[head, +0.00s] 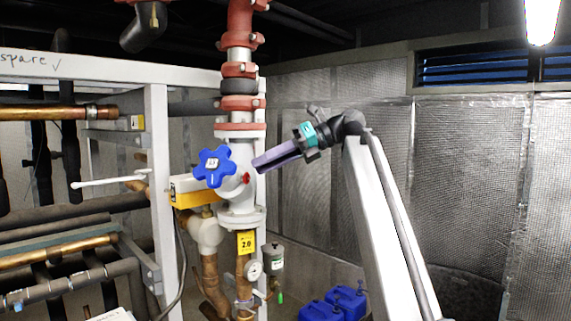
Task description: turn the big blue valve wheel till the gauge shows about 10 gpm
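The big blue valve wheel (214,166) has several rounded lobes and a pale label at its hub. It sits on the left side of a white valve body (240,180) in the upright pipe. My gripper (256,165), with long purple fingers, points left and reaches in from the right. In the picture its tips end to the right of the wheel, by the valve body, with a visible gap to the wheel. The gap between the fingers is not clear. A small round gauge (254,270) sits low on the pipe; its reading is too small to make out.
A yellow box (186,192) is beside the wheel, and a yellow "2.0" tag (246,243) hangs below the valve. A white frame post (160,200) and pipes fill the left. Blue containers (345,299) stand low behind. A foil-covered wall (460,190) closes off the right.

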